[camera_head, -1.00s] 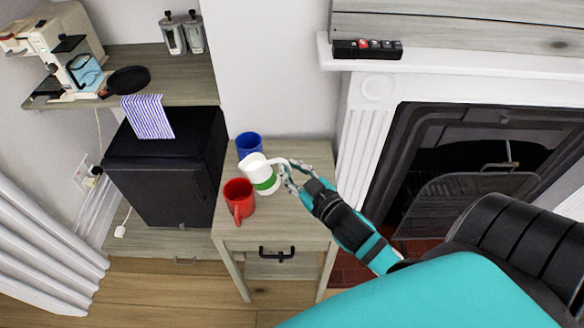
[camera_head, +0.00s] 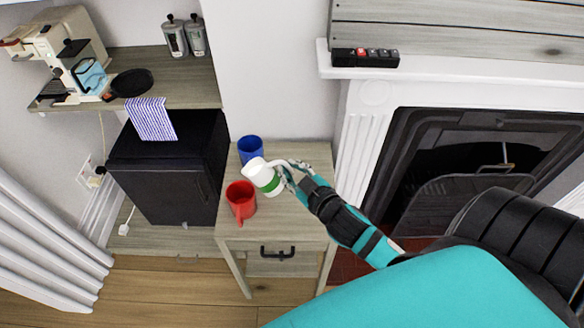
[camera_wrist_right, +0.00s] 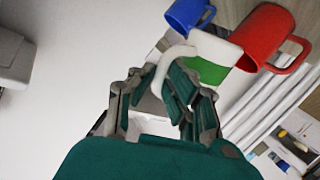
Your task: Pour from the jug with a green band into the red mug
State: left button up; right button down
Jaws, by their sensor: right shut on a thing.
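The white jug with a green band (camera_head: 262,178) is tilted to the left above the small wooden table, its mouth near the red mug. My right gripper (camera_head: 287,172) is shut on the jug's handle; the right wrist view also shows the jug (camera_wrist_right: 208,60) in front of my gripper (camera_wrist_right: 165,85). The red mug (camera_head: 241,201) stands upright on the table, just left of and below the jug in the head view; it also shows in the right wrist view (camera_wrist_right: 262,36). I cannot tell whether liquid is flowing. My left gripper is not in view.
A blue mug (camera_head: 250,150) stands behind the jug on the wooden table (camera_head: 285,225). A black fridge (camera_head: 165,170) is at left, under a shelf with a coffee machine. A white fireplace surround (camera_head: 360,130) is close at right. The table's front right is clear.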

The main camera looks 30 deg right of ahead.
jog(key=shift+w+a+r+n+g+p, duration=0.2)
jog(key=shift+r+n+g+p, duration=0.3)
jog(key=shift+p, duration=1.05)
jog(key=shift+r, duration=0.1)
jog(key=shift+a+r+n+h+p, duration=0.1)
jog(key=shift+n+h+p, duration=0.2)
jog(key=shift+p, duration=0.35)
